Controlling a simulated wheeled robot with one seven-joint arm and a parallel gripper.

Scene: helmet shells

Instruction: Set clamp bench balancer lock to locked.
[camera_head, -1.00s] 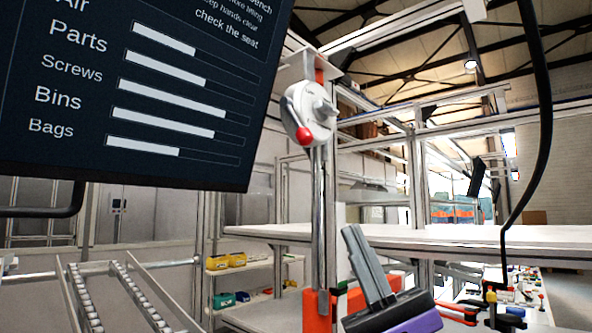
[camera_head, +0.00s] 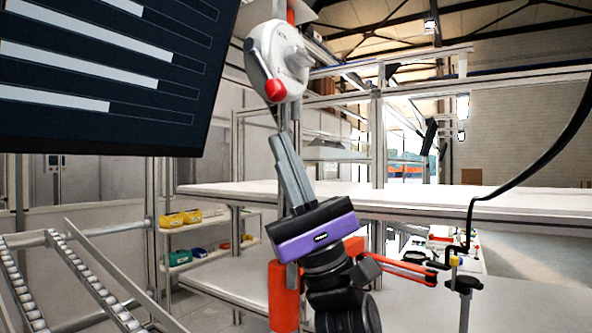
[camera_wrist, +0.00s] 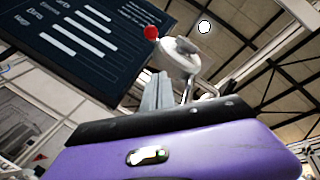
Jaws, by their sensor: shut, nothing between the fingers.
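The balancer (camera_head: 290,58) is a white round housing hung on a post, with a lever ending in a red knob (camera_head: 275,89) at its lower left. In the wrist view the balancer (camera_wrist: 180,55) is ahead of the fingers, and the red knob (camera_wrist: 151,33) is at its upper left. My gripper (camera_head: 284,140), with grey fingers and a purple body, points up from below the balancer. Its fingers are together and empty. In the head view the tips are below the red knob; I cannot tell the gap in depth. No lock marking is readable.
A dark screen (camera_head: 100,75) hangs at the upper left. A roller rack (camera_head: 75,270) stands at the lower left. A white bench top (camera_head: 430,203) runs behind my arm. A black cable (camera_head: 540,150) hangs at the right. Shelves with bins (camera_head: 180,218) stand behind.

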